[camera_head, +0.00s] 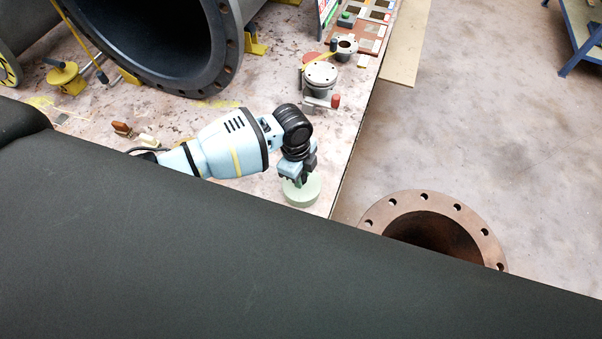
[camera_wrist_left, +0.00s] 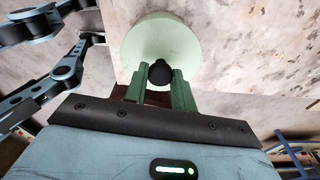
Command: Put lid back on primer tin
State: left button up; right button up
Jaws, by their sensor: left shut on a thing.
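A pale green round thing with a flat top (camera_head: 303,190) is at the worktable's front right corner. It also shows in the left wrist view (camera_wrist_left: 160,45), with a black knob (camera_wrist_left: 160,72) at its near side. My left gripper (camera_head: 298,174) points down at it, and its green fingers (camera_wrist_left: 168,88) are shut on the knob. I cannot tell whether this is the lid alone or the lid with the tin below it, nor whether it touches the table. My right gripper is not in view.
A large dark flanged pipe (camera_head: 222,50) lies across the table. A grey round fitting (camera_head: 320,75) with a red handle (camera_head: 335,101) stands behind my gripper. A brown flanged pipe (camera_head: 440,205) stands off the table's right edge.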

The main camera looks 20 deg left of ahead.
pick_arm(q)
jog(key=o, duration=1.5)
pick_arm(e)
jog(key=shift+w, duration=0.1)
pick_arm(q)
jog(key=shift+r, duration=0.15)
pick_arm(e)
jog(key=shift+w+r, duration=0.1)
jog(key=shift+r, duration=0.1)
pick_arm(q)
jog(key=shift+r+p, duration=1.8)
jog(key=shift+r, duration=1.6)
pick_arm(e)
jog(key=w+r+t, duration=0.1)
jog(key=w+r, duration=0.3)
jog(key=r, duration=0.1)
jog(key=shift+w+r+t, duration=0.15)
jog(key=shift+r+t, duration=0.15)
pick_arm(q)
jog(key=shift+c, duration=0.6)
grip_shut()
